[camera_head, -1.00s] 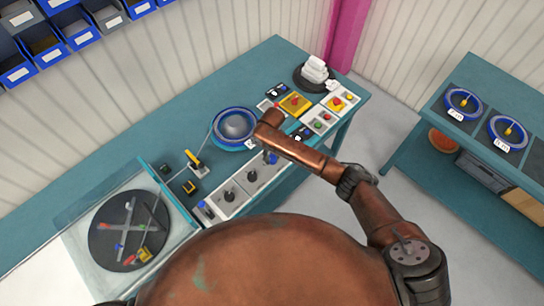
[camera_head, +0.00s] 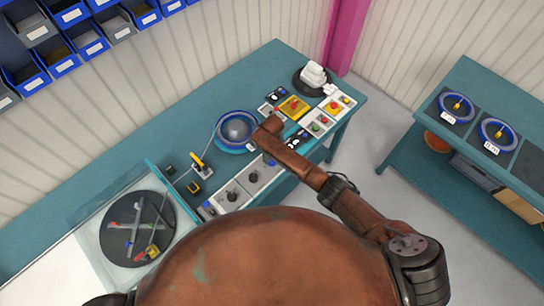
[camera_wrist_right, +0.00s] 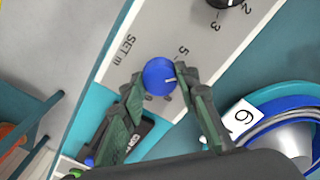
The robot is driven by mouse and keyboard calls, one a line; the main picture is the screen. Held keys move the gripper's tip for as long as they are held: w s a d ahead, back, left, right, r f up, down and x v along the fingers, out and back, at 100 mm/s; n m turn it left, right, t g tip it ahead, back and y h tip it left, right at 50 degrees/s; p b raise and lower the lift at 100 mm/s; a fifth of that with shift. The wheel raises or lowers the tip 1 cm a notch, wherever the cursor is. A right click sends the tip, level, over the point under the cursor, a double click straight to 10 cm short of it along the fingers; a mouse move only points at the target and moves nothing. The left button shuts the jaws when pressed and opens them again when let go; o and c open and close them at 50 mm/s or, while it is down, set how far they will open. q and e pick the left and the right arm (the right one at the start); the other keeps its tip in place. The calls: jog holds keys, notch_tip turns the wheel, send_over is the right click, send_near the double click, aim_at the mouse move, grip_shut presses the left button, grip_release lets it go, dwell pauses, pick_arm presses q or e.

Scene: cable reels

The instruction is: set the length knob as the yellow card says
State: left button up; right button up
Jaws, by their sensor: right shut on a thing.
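In the right wrist view, the blue length knob (camera_wrist_right: 158,74) sits on a pale panel marked "SET m" and "5". My right gripper (camera_wrist_right: 160,84) is shut on it, one green-padded finger at each side. A white line on the knob points right, toward the right finger, a little off the "5". In the head view, my copper right arm reaches over the control panel (camera_head: 249,180) and mostly hides the gripper. I cannot make out a yellow card that can be read. My left gripper is not in view.
A blue reel (camera_head: 236,131) stands on the bench behind the panel; a "6" tag (camera_wrist_right: 243,117) is beside it in the wrist view. A yellow box with a red button (camera_head: 294,108) is further right. A covered turntable (camera_head: 137,228) is at left. Another bench holds two reels.

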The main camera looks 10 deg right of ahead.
jog(key=shift+m+p, duration=0.5)
jog(key=shift+m, duration=0.3)
jog(key=o, duration=1.2)
jog(key=shift+c, duration=0.2)
notch_tip(320, 180, up, 12)
jog(key=shift+f, duration=0.1)
